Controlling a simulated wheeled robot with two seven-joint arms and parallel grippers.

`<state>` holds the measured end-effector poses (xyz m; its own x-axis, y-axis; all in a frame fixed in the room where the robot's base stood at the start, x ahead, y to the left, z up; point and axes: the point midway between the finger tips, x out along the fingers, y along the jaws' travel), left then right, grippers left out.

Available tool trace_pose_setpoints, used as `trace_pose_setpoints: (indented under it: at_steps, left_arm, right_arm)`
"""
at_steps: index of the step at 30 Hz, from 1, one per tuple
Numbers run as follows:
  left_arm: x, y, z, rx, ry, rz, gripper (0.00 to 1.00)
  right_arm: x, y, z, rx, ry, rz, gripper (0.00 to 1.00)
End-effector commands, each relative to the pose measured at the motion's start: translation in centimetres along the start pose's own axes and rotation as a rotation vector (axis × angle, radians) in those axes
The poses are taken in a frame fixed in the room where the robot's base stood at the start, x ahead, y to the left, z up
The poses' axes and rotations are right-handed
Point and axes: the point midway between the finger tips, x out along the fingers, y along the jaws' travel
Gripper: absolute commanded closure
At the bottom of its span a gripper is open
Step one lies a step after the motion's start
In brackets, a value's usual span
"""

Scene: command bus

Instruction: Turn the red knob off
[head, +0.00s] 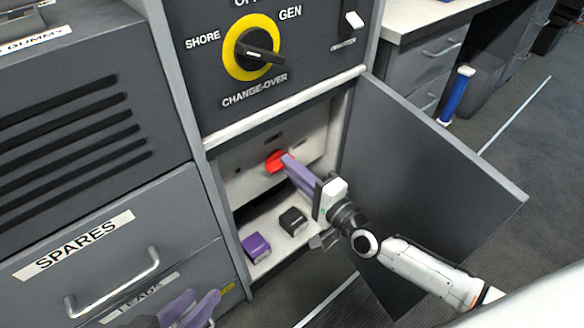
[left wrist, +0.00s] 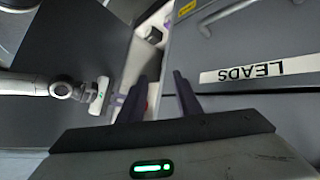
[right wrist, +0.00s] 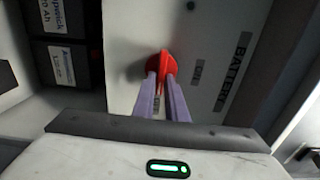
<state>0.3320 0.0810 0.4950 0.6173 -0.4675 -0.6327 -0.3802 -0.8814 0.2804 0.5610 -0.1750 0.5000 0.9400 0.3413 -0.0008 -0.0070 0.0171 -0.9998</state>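The red knob (head: 273,161) is on the pale panel inside the open lower compartment, below the yellow change-over switch. It also shows in the right wrist view (right wrist: 165,60), with its ridge running roughly up and down the picture. My right gripper (head: 287,160) reaches it from the lower right. In the right wrist view its two fingers (right wrist: 161,76) are closed on either side of the ridge, and they hide part of it. My left gripper (head: 198,298) is low in front of the drawers, away from the knob. Its fingers (left wrist: 162,82) are apart and empty.
The dark compartment door (head: 430,165) stands open to the right, beside my right arm. A purple block (head: 256,247) and a black block (head: 293,221) sit on the compartment floor. Drawers with handles (head: 112,283) are at the left. A BATTERY label (right wrist: 236,70) is beside the knob.

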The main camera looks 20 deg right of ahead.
Motion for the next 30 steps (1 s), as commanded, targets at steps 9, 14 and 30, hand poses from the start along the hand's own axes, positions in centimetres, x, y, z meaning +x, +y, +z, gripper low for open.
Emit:
trace_pose_setpoints:
  at_steps: [9, 14, 30]
  left_arm:
    - [0.0, 0.0, 0.1, 0.000, -0.002, -0.001, 0.69]
    - [0.0, -0.1, 0.1, 0.001, -0.007, -0.003, 0.69]
    - [0.2, -1.5, 1.7, 0.024, -0.092, -0.058, 0.69]
  right_arm:
    - [0.0, 0.0, 0.0, -0.002, 0.000, 0.000, 0.72]
    - [-0.7, 0.0, 0.0, -0.004, 0.000, 0.003, 0.72]
    - [-9.7, 0.0, 0.0, -0.003, 0.000, 0.003, 0.72]
